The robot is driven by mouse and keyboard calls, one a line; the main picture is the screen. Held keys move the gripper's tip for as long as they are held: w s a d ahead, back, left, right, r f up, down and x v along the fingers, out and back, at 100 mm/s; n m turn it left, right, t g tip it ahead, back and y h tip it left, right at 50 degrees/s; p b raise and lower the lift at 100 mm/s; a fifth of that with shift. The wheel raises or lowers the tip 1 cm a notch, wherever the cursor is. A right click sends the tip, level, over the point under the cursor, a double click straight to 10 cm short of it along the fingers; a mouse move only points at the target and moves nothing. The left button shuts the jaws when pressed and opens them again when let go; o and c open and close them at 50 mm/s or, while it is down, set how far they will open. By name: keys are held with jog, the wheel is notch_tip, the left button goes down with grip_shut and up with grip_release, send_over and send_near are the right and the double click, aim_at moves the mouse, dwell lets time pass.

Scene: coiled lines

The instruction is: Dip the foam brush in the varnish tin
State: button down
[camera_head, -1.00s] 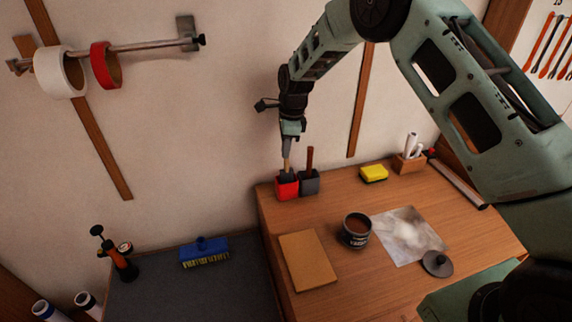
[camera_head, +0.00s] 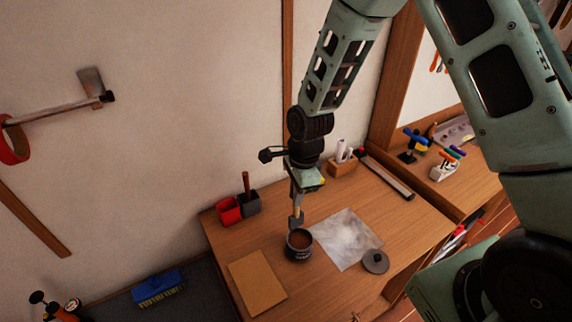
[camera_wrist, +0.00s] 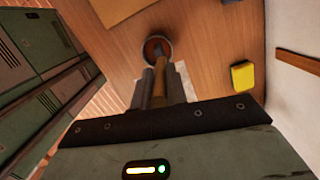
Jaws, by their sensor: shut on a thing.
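The foam brush has a wooden handle (camera_wrist: 157,92) and a dark grey head (camera_head: 296,221). My gripper (camera_head: 297,198) is shut on the handle, and its fingers flank the handle in the wrist view (camera_wrist: 160,84). The brush hangs roughly upright, head down. The open varnish tin (camera_head: 299,250) is dark with brown varnish inside and stands on the wooden bench. The brush head is at the tin's far rim in the head view and overlaps the mouth of the tin (camera_wrist: 158,48) in the wrist view. I cannot tell whether it touches the varnish.
A red holder (camera_head: 229,211) and a grey holder (camera_head: 249,203) with a brown handle stand at the bench's back left. A tan board (camera_head: 257,284) lies left of the tin, a pale sheet (camera_head: 345,238) and a dark lid (camera_head: 375,262) right. A yellow sponge (camera_wrist: 243,76) is behind.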

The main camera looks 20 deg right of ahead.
jog(key=shift+s+d+f+b, duration=0.15)
jog(key=shift+s+f+b, duration=0.1)
jog(key=shift+f+b, duration=0.6)
jog(key=shift+s+d+f+b, duration=0.15)
jog(key=shift+s+f+b, duration=0.15)
jog(key=shift+f+b, duration=0.55)
jog(key=shift+s+d+f+b, duration=0.2)
jog(key=shift+f+b, duration=0.25)
jog(key=shift+f, duration=0.7)
jog(key=shift+s+f+b, duration=0.1)
jog(key=shift+f+b, duration=0.3)
jog(key=shift+f, duration=0.15)
jog(key=shift+r, duration=0.1)
notch_tip(320, 180, up, 7)
jog(key=p, duration=0.5)
dwell(0.3)
dwell(0.8)
